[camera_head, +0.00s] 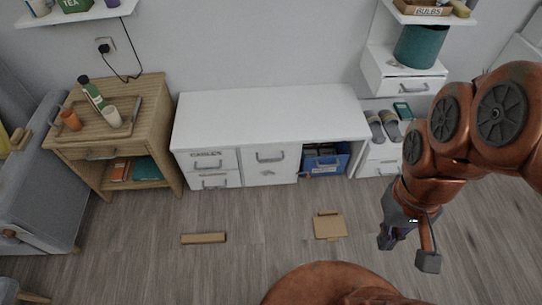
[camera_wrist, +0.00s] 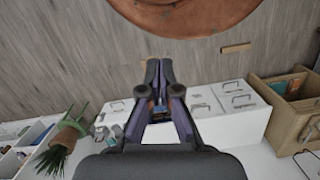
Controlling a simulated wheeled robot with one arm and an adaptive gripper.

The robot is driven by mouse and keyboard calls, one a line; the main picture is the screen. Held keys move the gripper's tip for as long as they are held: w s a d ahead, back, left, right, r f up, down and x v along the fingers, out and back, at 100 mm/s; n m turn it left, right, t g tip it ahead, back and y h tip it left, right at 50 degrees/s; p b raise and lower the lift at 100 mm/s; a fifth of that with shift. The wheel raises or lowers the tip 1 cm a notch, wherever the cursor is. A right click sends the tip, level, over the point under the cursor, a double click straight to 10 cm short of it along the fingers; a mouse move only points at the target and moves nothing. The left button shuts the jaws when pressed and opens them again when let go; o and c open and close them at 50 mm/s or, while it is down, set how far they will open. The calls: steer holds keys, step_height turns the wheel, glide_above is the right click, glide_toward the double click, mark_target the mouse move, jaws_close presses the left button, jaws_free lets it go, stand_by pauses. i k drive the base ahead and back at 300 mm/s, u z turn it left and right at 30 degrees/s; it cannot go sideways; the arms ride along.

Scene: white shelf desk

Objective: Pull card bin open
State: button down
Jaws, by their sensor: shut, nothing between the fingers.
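The white shelf desk (camera_head: 270,112) stands against the wall. In its right open bay sits a blue bin (camera_head: 338,163) with dark contents, likely the card bin; I cannot read a label on it. It sits within the bay below the desk top. My gripper (camera_head: 387,241) is shut and empty, right of and apart from the bin, pointing down. In the wrist view my gripper (camera_wrist: 159,66) shows its fingertips together, with part of the bin visible between its fingers.
A flat cardboard box (camera_head: 329,226) and a long narrow box (camera_head: 203,239) lie on the wooden floor. A wooden cabinet (camera_head: 150,110) stands left. At right is a white shelf unit with a drawer (camera_head: 411,87) and slippers (camera_head: 383,127). Floor before the desk is mostly clear.

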mark_target(274, 164)
steer(key=z, duration=0.55)
steer(key=k, duration=1.3)
steer(key=u, duration=0.1)
steer(key=i, duration=0.6)
steer(key=u, duration=0.9)
steer(key=i, duration=0.9)
steer(key=z, duration=0.1)
